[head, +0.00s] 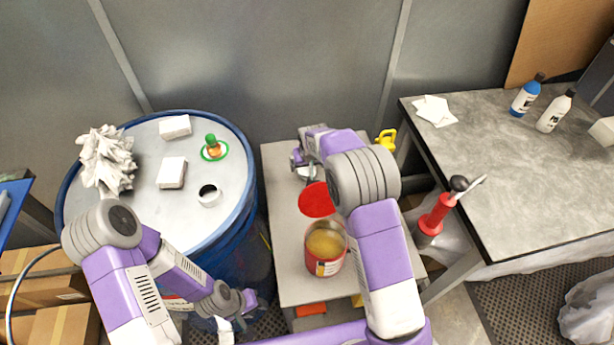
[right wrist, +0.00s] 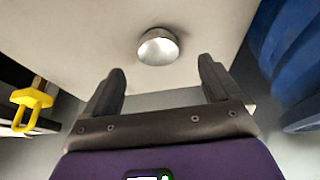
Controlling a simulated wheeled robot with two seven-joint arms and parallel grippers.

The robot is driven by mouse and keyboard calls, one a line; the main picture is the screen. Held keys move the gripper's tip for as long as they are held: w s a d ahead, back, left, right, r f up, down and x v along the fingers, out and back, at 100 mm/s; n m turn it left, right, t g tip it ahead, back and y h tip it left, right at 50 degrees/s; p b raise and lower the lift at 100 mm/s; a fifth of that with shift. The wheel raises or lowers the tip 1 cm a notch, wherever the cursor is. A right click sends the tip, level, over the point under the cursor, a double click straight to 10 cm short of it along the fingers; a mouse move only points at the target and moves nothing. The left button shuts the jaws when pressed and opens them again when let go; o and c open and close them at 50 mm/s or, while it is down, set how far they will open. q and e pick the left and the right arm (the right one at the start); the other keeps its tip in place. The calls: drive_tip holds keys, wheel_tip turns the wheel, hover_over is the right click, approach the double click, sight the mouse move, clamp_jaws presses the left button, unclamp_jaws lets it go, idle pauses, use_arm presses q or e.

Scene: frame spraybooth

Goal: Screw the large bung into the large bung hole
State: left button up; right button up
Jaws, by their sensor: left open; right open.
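A round, shiny metal piece, apparently the large bung (right wrist: 158,46), rests on the grey cart top in the right wrist view. My right gripper (right wrist: 161,72) is open and empty, its two fingers pointing towards the bung, which lies just beyond the tips. In the head view the right gripper (head: 298,165) is at the cart's far end, partly hidden by my arm. The large bung hole (head: 209,190) seems to be the dark round opening with a pale collar on the drum lid (head: 150,205). My left gripper (head: 238,306) is open, low beside the drum.
The drum lid also carries two white blocks (head: 172,172), a crumpled white heap (head: 106,160) and a green-and-orange fitting (head: 212,148). The cart (head: 285,240) holds a red disc (head: 317,200) and an open red can (head: 325,250). A red pump (head: 436,214) stands near the right table (head: 510,180).

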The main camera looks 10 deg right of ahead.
sight(307, 169)
drive_tip(key=b+x, duration=0.1)
drive_tip(key=x, duration=0.5)
drive_tip(key=shift+w+d+f, duration=0.15)
drive_tip(key=shift+w+f, duration=0.1)
drive_tip(key=shift+w, duration=0.05)
drive_tip(key=c, duration=1.2)
